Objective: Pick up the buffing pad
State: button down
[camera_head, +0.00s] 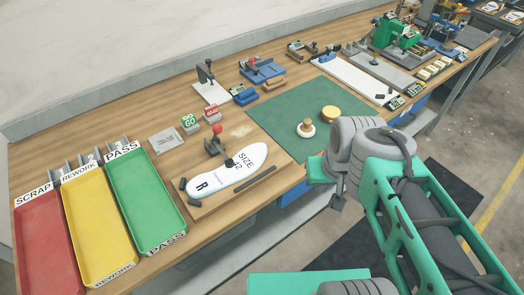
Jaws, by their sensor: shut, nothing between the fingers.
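A white round pad with a wooden knob, which looks like the buffing pad (306,129), rests on the green mat (272,125) near its front edge. A round yellow piece (330,113) lies behind it and to its right, apart from it. My gripper (338,203) hangs beyond the bench's front edge, to the right of and nearer than the pad. It is shut and empty, small in the picture and partly hidden by my arm. It does not touch the pad.
Red (45,240), yellow (98,225) and green (145,200) trays stand at the left. A white insole (225,172) lies on a board in front of the mat's left side. Fixtures line the back. Most of the mat is bare, but my arm covers the bench edge at the right.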

aim_at(305, 129)
jog(key=u, duration=4.6)
jog(key=k, duration=1.25)
jog(key=z, duration=0.85)
